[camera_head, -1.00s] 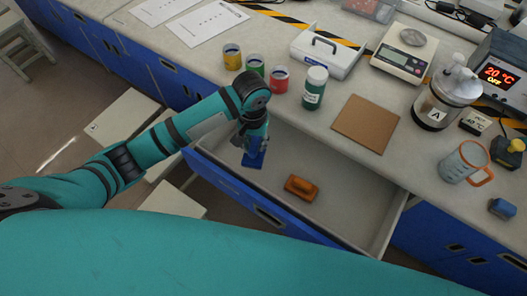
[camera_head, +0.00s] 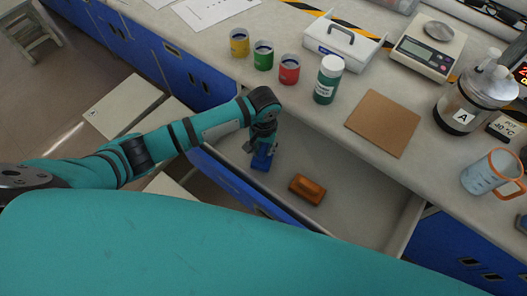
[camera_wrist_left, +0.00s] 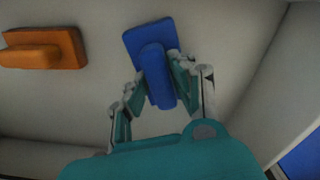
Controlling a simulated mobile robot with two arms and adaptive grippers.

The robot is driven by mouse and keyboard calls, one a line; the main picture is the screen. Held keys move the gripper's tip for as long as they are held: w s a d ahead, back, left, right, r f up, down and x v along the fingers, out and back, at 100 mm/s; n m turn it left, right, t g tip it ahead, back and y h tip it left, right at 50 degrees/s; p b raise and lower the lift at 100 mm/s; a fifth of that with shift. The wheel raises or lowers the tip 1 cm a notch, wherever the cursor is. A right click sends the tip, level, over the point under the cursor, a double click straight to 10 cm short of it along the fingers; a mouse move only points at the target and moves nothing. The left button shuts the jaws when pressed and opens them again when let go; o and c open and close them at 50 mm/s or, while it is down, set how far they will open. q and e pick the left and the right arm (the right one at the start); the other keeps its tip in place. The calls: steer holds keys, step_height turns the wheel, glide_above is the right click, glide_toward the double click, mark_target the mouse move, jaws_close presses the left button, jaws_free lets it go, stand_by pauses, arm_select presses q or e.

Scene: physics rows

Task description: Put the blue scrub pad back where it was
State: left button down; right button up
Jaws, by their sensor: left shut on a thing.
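The blue scrub pad (camera_head: 262,160) is in my left gripper (camera_head: 262,148), inside the open drawer (camera_head: 350,215). In the left wrist view the pad (camera_wrist_left: 146,35) shows a flat blue base with a raised blue handle. The fingers of my left gripper (camera_wrist_left: 160,85) are shut on that handle from both sides. Whether the pad touches the drawer floor I cannot tell. An orange scrub pad (camera_head: 307,188) lies on the drawer floor to the right, and it also shows at the upper left of the left wrist view (camera_wrist_left: 45,48). My right gripper is not in view.
On the counter behind the drawer stand yellow (camera_head: 239,42), green (camera_head: 263,55) and red (camera_head: 289,69) cups, a green bottle (camera_head: 328,80) and a brown board (camera_head: 384,123). The drawer floor right of the orange pad is clear.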

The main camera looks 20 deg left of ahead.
mark_target(263, 153)
arm_select(q)
steer(key=shift+f, duration=1.4)
steer(key=shift+f, duration=0.1)
steer(key=c, duration=1.1)
jaws_free()
step_height(263, 153, up, 12)
steer(key=shift+r+p, duration=0.15)
steer(key=shift+p, duration=0.3)
